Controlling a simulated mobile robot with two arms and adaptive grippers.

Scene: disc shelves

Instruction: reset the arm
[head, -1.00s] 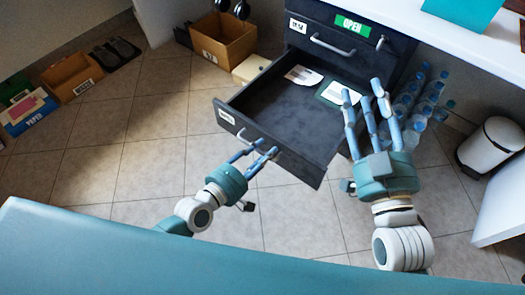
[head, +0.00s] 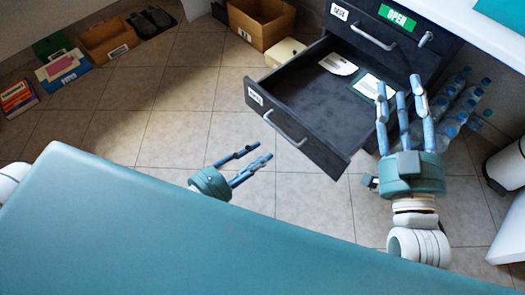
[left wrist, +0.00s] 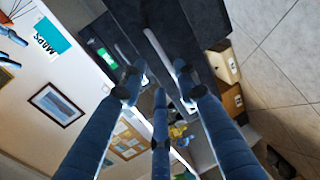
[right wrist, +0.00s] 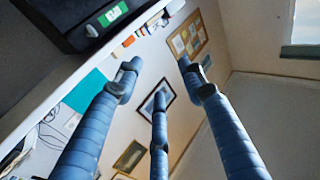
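My left gripper (head: 258,157) is open and empty, low over the tiled floor, in front of the open drawer and apart from its handle (head: 286,130). Its three blue fingers (left wrist: 160,95) are spread in the left wrist view, with dark drawer fronts beyond them. My right gripper (head: 402,95) is open and empty, fingers pointing up, at the right side of the open drawer.
The dark drawer (head: 318,95) is pulled out and holds two papers. Water bottles (head: 458,108) stand right of it. A white bin (head: 505,165) is at the right edge. Cardboard boxes (head: 260,20) stand at the back.

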